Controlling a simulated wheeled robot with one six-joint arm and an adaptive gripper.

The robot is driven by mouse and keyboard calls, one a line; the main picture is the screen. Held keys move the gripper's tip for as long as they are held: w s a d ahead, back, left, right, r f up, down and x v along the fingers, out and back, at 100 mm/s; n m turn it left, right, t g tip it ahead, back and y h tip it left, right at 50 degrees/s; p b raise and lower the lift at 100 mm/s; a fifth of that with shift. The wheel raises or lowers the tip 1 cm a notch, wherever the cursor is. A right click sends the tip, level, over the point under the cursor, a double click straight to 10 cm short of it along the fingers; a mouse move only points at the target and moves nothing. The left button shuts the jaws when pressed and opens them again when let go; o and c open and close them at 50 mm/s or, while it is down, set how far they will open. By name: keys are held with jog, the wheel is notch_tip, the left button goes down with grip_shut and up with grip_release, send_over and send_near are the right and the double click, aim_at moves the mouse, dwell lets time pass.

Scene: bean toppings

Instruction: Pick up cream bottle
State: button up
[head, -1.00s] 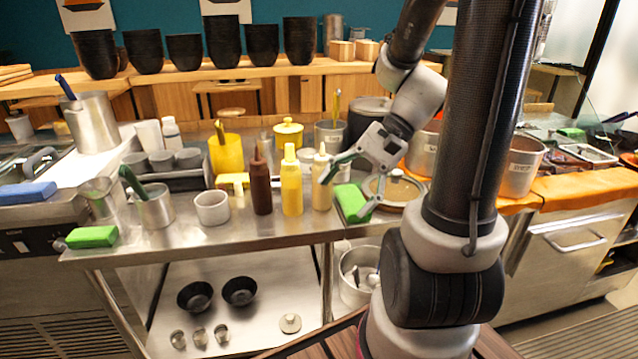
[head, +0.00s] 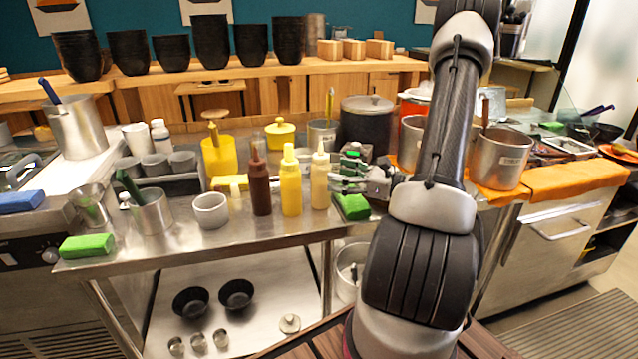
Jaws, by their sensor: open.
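The cream bottle (head: 320,184) stands upright on the steel counter, at the right end of a row of squeeze bottles. The yellow bottle (head: 291,187) stands beside it on the left, and the brown bottle (head: 260,187) is further left. My gripper (head: 342,174) is just right of the cream bottle, level with its upper body and pointing left. It is open. Its fingers are close to the bottle, but I cannot tell whether they touch it or reach around it.
A green sponge (head: 351,206) lies on the counter below my gripper. A steel pot (head: 322,135) and a yellow lidded pot (head: 280,134) stand behind the bottles. A white bowl (head: 211,211) is at left. Clear counter lies in front of the bottles.

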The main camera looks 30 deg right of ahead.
aim_at(321, 171)
jog(key=x, duration=0.5)
jog(key=shift+w+a+r, duration=0.15)
jog(key=shift+a, duration=0.25)
jog(key=shift+c, duration=0.2)
jog(key=c, duration=0.8)
